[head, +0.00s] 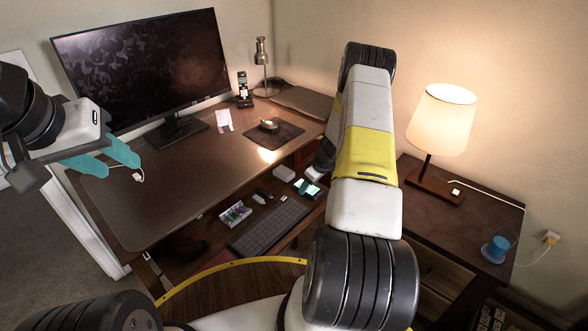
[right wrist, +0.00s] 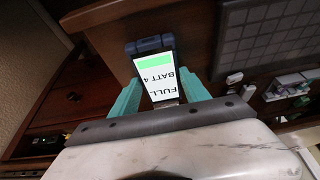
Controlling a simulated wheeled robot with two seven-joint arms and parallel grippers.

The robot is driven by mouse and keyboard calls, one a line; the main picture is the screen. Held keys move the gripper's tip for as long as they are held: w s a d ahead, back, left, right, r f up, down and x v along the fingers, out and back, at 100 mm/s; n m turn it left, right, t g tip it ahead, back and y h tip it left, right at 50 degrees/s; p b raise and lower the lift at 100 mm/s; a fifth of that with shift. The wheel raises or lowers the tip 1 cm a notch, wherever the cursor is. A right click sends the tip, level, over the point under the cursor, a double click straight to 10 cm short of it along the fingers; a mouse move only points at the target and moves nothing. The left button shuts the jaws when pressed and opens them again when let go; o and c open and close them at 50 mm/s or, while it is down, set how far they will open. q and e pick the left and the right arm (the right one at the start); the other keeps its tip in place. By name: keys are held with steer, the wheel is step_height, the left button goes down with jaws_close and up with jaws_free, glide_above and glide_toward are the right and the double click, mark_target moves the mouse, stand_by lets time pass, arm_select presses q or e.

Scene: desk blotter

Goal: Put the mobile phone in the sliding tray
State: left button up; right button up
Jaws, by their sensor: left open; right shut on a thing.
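The mobile phone (right wrist: 158,76), with a lit white and green screen showing battery text, is in my right gripper (right wrist: 162,88). The teal fingers are shut on its two sides. In the head view the phone (head: 307,188) shows small at the right end of the sliding tray, partly hidden by my right arm. The sliding tray (head: 207,232) is out below the desk top. I cannot tell whether the phone touches it. My left gripper (head: 122,164) is open and empty above the desk's left end.
The tray holds a keyboard (head: 268,228), a box of small items (head: 235,214) and other small things. On the desk (head: 165,190) are a monitor (head: 150,65), a docked handset (head: 243,90) and a dark mat (head: 287,136). A lit lamp (head: 440,120) stands on the side table.

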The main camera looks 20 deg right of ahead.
steer(key=shift+f, duration=0.1)
steer(key=o, duration=1.5)
steer(key=shift+o, duration=0.2)
steer(key=v, duration=1.2)
steer(key=s+a+r+m, duration=0.15)
steer(key=a+r, duration=0.25)
steer(key=r, duration=0.4)
steer(key=s+a+r+t, duration=0.1)
steer(key=s+a+r, duration=0.3)
steer(key=r, duration=0.5)
steer(key=s+a+r, duration=0.1)
steer(key=a+r, duration=0.4)
steer(key=r, duration=0.3)
steer(key=s+a+r+m, duration=0.2)
steer(key=s+a+r, duration=0.2)
steer(key=s, duration=0.7)
steer(key=s+a+r+m+t, duration=0.1)
steer(key=s+a+r+m, duration=0.1)
steer(key=s+r, duration=0.4)
steer(key=s+a, duration=0.1)
steer(key=s, duration=0.4)
steer(key=shift+s+a+r, duration=0.35)
steer(key=shift+r, duration=0.05)
